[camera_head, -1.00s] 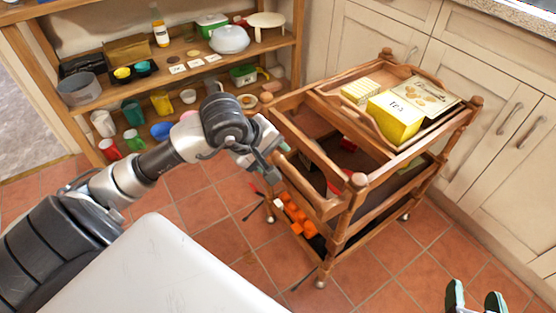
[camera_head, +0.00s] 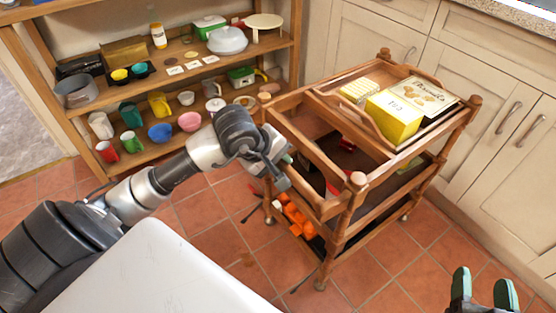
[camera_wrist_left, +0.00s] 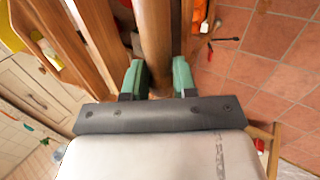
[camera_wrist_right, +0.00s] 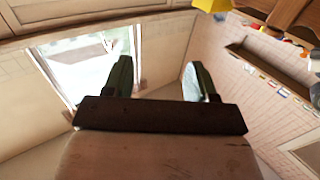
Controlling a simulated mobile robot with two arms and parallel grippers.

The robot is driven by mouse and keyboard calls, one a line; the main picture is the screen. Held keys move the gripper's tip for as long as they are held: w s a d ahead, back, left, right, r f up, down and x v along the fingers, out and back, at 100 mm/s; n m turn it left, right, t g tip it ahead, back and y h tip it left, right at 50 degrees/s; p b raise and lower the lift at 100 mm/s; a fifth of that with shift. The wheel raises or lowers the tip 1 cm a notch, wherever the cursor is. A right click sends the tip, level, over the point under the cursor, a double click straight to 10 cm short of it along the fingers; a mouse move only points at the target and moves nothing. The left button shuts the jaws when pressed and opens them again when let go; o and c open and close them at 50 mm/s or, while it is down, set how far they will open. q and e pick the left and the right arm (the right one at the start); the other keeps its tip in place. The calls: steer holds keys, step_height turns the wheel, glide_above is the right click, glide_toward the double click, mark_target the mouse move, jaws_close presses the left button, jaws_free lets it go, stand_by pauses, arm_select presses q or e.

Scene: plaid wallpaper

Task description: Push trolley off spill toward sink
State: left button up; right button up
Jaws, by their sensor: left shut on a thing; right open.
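The wooden trolley (camera_head: 345,215) stands on the tiled floor right of centre in the head view, upright on castors. My left gripper (camera_head: 283,160) is at the trolley's left end. In the left wrist view its green-padded fingers (camera_wrist_left: 158,78) are shut on a round wooden bar (camera_wrist_left: 155,40) of the trolley. My right gripper (camera_head: 482,288) is open and empty at the lower right, apart from the trolley; its fingers also show in the right wrist view (camera_wrist_right: 158,80). A faint brownish patch (camera_head: 247,259) lies on the tiles left of the trolley; I cannot tell if it is the spill. No sink is visible.
The trolley carries a yellow box (camera_head: 393,116), a picture-lidded box (camera_head: 422,95) and orange items (camera_head: 298,218) below. Shelves with dishes (camera_head: 180,75) stand behind left. Cabinets (camera_head: 510,150) under a counter (camera_head: 515,15) stand right. Floor in front is mostly clear.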

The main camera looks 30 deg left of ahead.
arm_select(q)
steer(key=shift+a, duration=0.1)
jaws_close()
steer(key=w+a+b, duration=0.2)
steer(key=w+a, duration=0.3)
steer(key=shift+w+a, duration=0.15)
steer(key=shift+w, duration=0.1)
arm_select(e)
step_height(320, 180, up, 6)
steer(key=s+t+y, duration=0.1)
steer(key=t+y, duration=0.1)
steer(key=t, duration=0.3)
steer(key=shift+s+a+t, duration=0.15)
steer(key=shift+a+t, duration=0.15)
steer(key=shift+a, duration=0.1)
steer(key=shift+r, duration=0.1)
arm_select(q)
steer(key=o, duration=1)
jaws_free()
steer(key=shift+c, duration=0.2)
